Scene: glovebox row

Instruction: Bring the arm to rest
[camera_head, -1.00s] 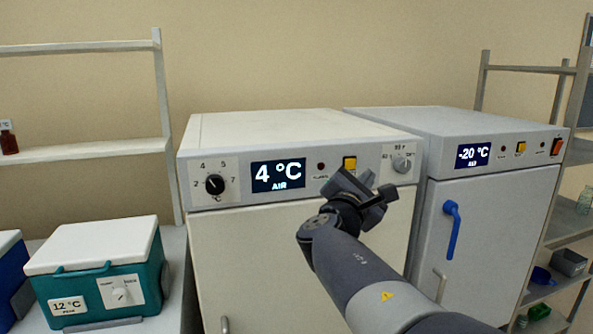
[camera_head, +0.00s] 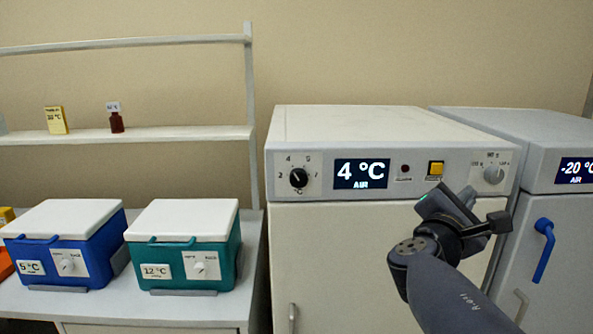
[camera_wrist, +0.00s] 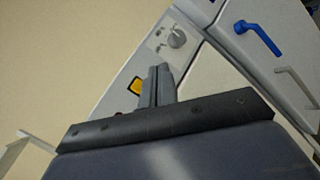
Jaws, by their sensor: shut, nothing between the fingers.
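My arm reaches up from the lower right in the head view, in front of the white 4 °C cabinet (camera_head: 345,250). My gripper (camera_head: 430,197) is in front of the cabinet's control panel, below its yellow button (camera_head: 435,168). In the wrist view my gripper (camera_wrist: 161,72) shows its fingers together with nothing between them. Behind them are the tilted panel, its grey knob (camera_wrist: 176,39) and the yellow button. I cannot tell how far the fingers are from the panel.
The grey -20 °C cabinet (camera_head: 540,215) with a blue handle (camera_head: 543,250) stands at right. A blue cool box (camera_head: 62,255) and a teal cool box (camera_head: 215,265) sit on a bench at left. A shelf (camera_head: 170,135) above holds a red-brown bottle (camera_head: 116,124) and a yellow box (camera_head: 56,121).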

